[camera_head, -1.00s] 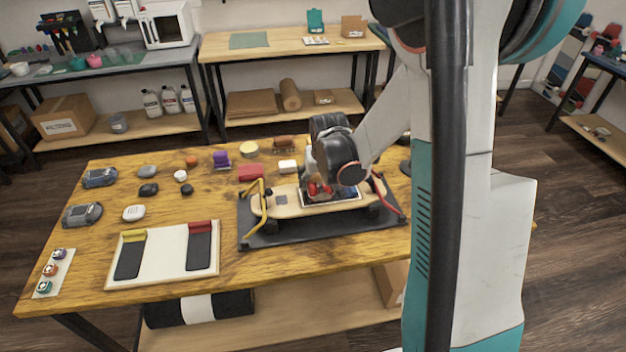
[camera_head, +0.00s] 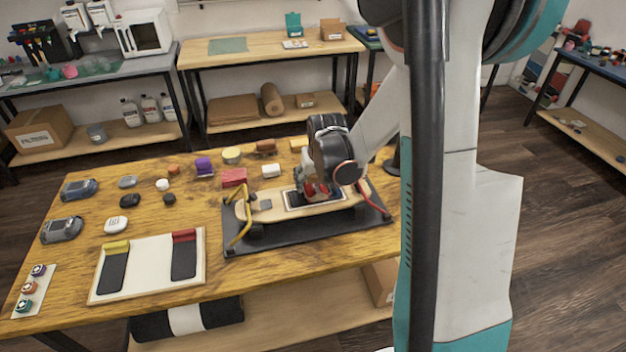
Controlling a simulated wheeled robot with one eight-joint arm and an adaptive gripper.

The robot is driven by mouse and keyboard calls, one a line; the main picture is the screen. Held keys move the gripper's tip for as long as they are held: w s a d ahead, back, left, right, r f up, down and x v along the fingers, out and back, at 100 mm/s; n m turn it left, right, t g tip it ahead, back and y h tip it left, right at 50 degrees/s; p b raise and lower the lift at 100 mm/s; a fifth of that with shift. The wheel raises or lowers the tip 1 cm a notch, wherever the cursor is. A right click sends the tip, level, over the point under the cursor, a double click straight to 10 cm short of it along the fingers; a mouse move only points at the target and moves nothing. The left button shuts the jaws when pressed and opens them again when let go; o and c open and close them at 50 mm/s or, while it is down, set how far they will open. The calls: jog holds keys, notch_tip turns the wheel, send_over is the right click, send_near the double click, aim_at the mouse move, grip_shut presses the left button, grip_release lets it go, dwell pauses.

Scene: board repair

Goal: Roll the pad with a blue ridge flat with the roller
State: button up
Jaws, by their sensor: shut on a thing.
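A wooden board (camera_head: 347,205) lies on a black mat (camera_head: 236,248), with a yellow bracket (camera_head: 243,226) on its left and a red bracket (camera_head: 375,199) on its right. A dark pad with a pale border (camera_head: 297,204) lies on the board's middle. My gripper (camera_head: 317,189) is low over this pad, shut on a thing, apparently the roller. The held thing is mostly hidden behind the fingers and wrist, so I cannot tell whether it touches the pad. I cannot make out a blue ridge on the pad.
A white tray (camera_head: 146,288) at the front left holds two dark pads, one with a yellow ridge (camera_head: 116,247) and one with a red ridge (camera_head: 184,236). A red block (camera_head: 233,177) and white block (camera_head: 271,170) stand just behind the board. Several small items lie at the left.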

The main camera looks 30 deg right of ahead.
jog(key=shift+w+a+b, duration=0.1)
jog(key=shift+w+a, duration=0.2)
jog(key=shift+a, duration=0.7)
jog(key=shift+w+a+b, duration=0.1)
jog(key=shift+w+a, duration=0.15)
jog(key=shift+a, duration=0.75)
jog(key=shift+w+a+b, duration=0.1)
jog(key=shift+w+a, duration=0.2)
jog(key=shift+a, duration=0.7)
jog(key=shift+s+d, duration=0.2)
jog(key=shift+d, duration=0.6)
jog(key=shift+s+d, duration=0.2)
jog(key=shift+d, duration=0.55)
jog(key=shift+s+d+f, duration=0.1)
jog(key=shift+s+d, duration=0.15)
jog(key=shift+d, duration=0.55)
jog(key=shift+s+d, duration=0.25)
jog(key=shift+d, duration=0.5)
jog(key=shift+r+p, duration=2.3)
jog(key=shift+r, duration=1.25)
jog(key=shift+f, duration=0.1)
